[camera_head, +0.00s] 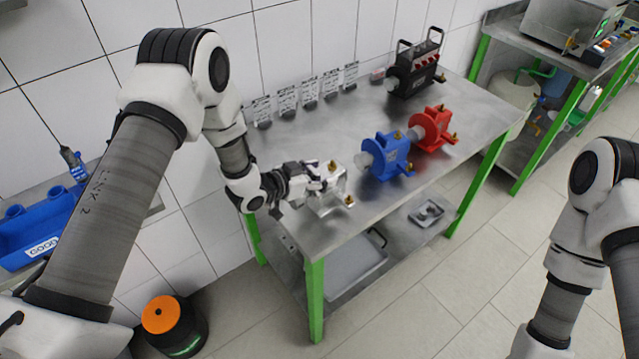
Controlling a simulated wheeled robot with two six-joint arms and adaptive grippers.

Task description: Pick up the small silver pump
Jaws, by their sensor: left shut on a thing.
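The small silver pump (335,176) is at the near left end of the steel table (285,232), with brass fittings on its top and its front right side. My left gripper (318,180) reaches it from the left and is shut on it. The fingers hide part of its left side. It looks to be on or just over the tabletop; I cannot tell whether it touches. My right arm shows at the right edge, but its gripper is outside the picture.
A blue pump (385,158), a red pump (432,129) and a black pump (415,72) stand to the right along the table. Several label cards (310,92) stand by the wall. A tray (352,262) lies on the lower shelf. The table's front left is clear.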

